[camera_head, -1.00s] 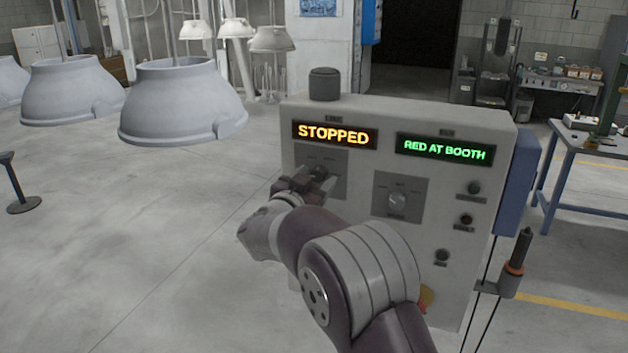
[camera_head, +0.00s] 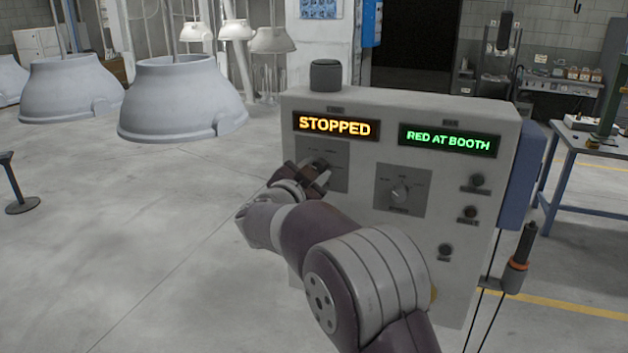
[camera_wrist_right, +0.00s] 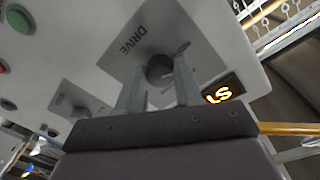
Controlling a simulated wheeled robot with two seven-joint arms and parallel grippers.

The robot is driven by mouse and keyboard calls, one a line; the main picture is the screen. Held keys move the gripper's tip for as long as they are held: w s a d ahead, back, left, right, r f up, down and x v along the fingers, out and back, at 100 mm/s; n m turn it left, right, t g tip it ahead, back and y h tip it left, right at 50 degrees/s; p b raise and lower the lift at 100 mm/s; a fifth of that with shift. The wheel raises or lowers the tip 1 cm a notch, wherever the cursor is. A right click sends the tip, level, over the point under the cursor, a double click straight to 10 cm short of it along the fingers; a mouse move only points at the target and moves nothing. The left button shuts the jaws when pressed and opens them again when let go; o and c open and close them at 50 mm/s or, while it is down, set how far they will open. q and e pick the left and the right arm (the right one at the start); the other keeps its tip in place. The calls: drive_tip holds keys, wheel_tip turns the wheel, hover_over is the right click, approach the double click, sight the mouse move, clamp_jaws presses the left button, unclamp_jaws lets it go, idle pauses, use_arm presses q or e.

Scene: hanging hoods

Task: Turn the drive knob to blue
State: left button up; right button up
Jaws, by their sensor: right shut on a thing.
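The drive knob (camera_wrist_right: 159,68) is a dark round knob on a grey plate marked DRIVE in the right wrist view. My right gripper (camera_wrist_right: 160,82) has a finger on each side of it and is shut on it. In the head view my right gripper (camera_head: 316,173) is at the left plate of the control box (camera_head: 350,235), below an orange STOPPED display (camera_head: 336,126). There the fingers largely hide the knob, and I cannot read its setting. My left gripper is not in view.
A second knob (camera_head: 400,192) sits on the plate to the right, below a green RED AT BOOTH display (camera_head: 448,140). Several small buttons line the box's right side. Large grey hoods (camera_head: 180,95) hang at the left. A blue-legged table (camera_head: 590,145) stands at the right.

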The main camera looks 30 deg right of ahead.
drive_tip(key=shift+f+m+b, duration=0.1)
drive_tip(key=shift+m+b, duration=2.05)
drive_tip(key=shift+m, duration=1.35)
drive_tip(key=o, duration=1)
drive_tip(key=shift+o, duration=0.2)
drive_tip(key=shift+a, duration=0.1)
drive_tip(key=b+v, duration=0.2)
drive_tip(key=v, duration=1)
drive_tip(key=shift+s+a+r, duration=0.2)
drive_tip(key=shift+s+r, duration=0.15)
